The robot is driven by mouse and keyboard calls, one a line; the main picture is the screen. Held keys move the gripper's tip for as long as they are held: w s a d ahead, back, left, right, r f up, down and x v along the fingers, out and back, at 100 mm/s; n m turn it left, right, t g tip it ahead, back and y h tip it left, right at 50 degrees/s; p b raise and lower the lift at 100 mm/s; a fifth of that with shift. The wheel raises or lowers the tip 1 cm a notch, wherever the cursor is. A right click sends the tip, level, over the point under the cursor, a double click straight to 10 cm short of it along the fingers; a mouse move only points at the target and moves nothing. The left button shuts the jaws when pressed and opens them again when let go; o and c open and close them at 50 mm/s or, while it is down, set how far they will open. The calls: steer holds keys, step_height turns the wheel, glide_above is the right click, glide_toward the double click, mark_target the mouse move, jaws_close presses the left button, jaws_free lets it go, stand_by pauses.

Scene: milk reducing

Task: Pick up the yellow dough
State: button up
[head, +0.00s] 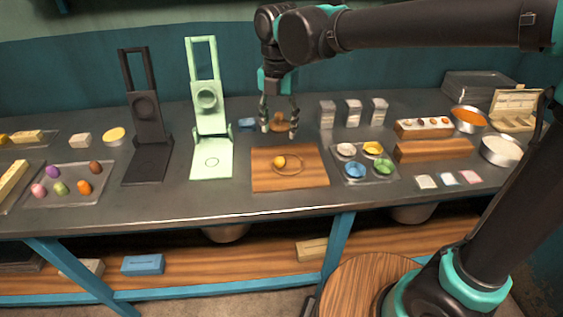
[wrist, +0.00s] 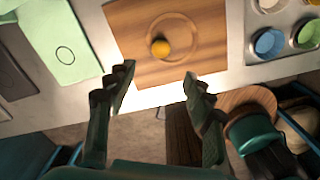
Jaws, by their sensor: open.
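The yellow dough (head: 279,162) is a small round yellow-orange ball on a wooden board (head: 262,180), on the left part of a ring marked on the board. It also shows in the wrist view (wrist: 160,48), beyond the fingertips and between their lines. My gripper (head: 279,124) is open and empty, pointing down above the back edge of the board. In the wrist view my gripper (wrist: 159,76) has its two fingers spread wide, with nothing between them. The dough is apart from both fingers.
A light green press (head: 209,122) and a black press (head: 147,166) stand left of the board. A tray (head: 391,178) with several coloured cups lies to the right. Several small boxes (head: 353,113) stand behind. Coloured dough balls lie on a tray (head: 94,194) at far left.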

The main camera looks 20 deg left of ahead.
mark_target(280, 158)
step_height(280, 158, down, 11)
steer(key=shift+w+f, duration=0.1)
steer(key=shift+f, duration=0.05)
stand_by(0.4)
steer(key=c, duration=1)
steer(key=shift+c, duration=0.2)
